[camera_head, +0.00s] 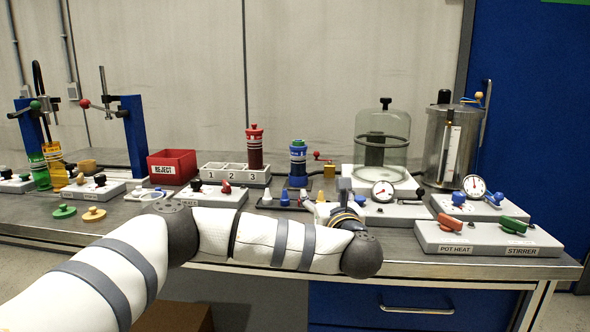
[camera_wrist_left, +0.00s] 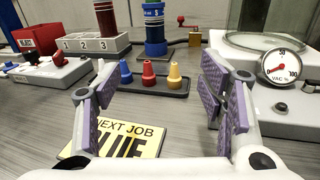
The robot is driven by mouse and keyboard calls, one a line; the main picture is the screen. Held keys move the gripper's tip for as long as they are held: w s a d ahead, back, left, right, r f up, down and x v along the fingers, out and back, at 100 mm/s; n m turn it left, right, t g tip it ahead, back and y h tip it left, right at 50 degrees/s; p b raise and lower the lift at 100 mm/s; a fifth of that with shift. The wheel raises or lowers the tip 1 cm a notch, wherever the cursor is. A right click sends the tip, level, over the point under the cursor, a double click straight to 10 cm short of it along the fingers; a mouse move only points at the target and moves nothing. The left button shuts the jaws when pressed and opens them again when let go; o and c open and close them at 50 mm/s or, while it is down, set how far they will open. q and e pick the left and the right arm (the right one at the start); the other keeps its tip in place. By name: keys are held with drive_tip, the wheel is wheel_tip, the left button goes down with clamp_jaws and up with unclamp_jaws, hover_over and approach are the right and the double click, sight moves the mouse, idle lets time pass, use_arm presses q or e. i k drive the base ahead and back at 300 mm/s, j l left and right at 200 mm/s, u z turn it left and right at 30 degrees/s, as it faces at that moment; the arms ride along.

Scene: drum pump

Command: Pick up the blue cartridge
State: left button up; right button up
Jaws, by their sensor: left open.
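The blue cartridge (camera_head: 298,165) stands upright behind the small dark tray, near the middle of the bench in the head view. It has white bands, and in the left wrist view (camera_wrist_left: 154,32) its top is cut off. My left gripper (camera_head: 345,197) is partly hidden by its own arm in the head view. In the left wrist view its fingers (camera_wrist_left: 160,80) are spread with nothing between them. The blue cartridge stands beyond them, apart, between the finger directions. My right gripper is in neither view.
A dark tray (camera_wrist_left: 176,88) with blue, red and yellow cones lies between my left gripper and the cartridge. A white numbered rack (camera_head: 213,172) holds a red cartridge (camera_head: 255,148). A glass bell jar (camera_head: 400,153) and gauge (camera_head: 382,191) stand right. A yellow card (camera_wrist_left: 143,137) lies in front.

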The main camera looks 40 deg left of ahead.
sight(297, 157)
drive_tip(key=i+j, duration=0.5)
drive_tip(key=j, duration=0.25)
drive_tip(key=i+j, duration=0.25)
drive_tip(key=j+z, duration=0.05)
drive_tip(key=j, duration=0.05)
